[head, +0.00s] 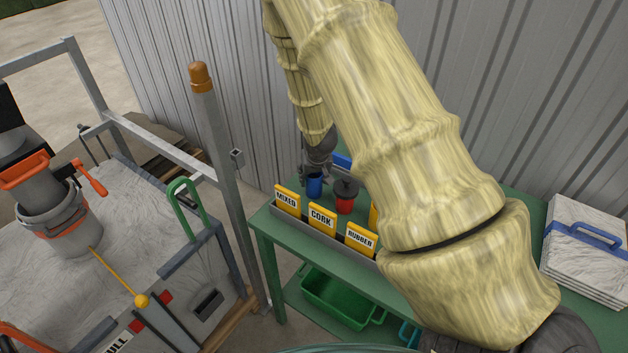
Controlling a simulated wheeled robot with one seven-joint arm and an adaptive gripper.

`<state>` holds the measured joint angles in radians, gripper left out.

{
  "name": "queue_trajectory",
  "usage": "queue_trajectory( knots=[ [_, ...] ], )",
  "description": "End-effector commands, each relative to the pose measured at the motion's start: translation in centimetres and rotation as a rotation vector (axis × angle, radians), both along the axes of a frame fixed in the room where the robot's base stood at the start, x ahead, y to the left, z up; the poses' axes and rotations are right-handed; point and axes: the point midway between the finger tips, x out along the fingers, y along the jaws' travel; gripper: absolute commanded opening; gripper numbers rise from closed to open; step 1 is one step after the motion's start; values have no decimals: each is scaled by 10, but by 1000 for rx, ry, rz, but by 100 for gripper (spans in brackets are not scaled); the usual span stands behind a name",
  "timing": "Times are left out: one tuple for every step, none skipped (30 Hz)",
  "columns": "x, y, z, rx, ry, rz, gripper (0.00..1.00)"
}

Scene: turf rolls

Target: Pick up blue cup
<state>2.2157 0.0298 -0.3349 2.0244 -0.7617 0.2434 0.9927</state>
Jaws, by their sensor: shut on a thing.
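The blue cup (314,186) is small and stands upright at the left end of the green table, behind the yellow label cards. My gripper (316,172) comes down over it from above and is shut on it. The fingertips are small and partly hidden in the head view. I cannot tell whether the cup touches the surface below it or is held just above it.
A red cup (345,204) with a dark top is close on the right. Yellow cards marked MIXED (287,200), CORK (321,217) and RUBBER (361,239) line the front. A grey corrugated wall (200,75) rises behind. A post (225,170) stands left.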

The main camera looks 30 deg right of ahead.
Motion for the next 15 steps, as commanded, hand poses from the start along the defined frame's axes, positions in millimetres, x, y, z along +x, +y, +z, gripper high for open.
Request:
queue_trajectory(
  knots=[
    [0,0,0,0,0,0,25],
    [0,0,1,0,-1,0,25],
    [0,0,2,1,-1,-1,25],
    [1,0,3,1,-1,-1,25],
    [1,0,4,0,-2,-1,25],
    [1,0,7,2,-3,-1,25],
    [1,0,9,1,-4,-1,25],
    [1,0,11,1,-2,-1,25],
    [1,0,14,2,-3,-1,25],
    [1,0,18,1,-4,-1,25],
    [1,0,21,2,-4,-1,25],
    [1,0,25,2,-4,-2,25],
    [1,0,29,2,-5,-2,25],
    [2,0,33,2,-5,-3,25],
    [1,0,39,1,-5,-2,25]
  ],
)
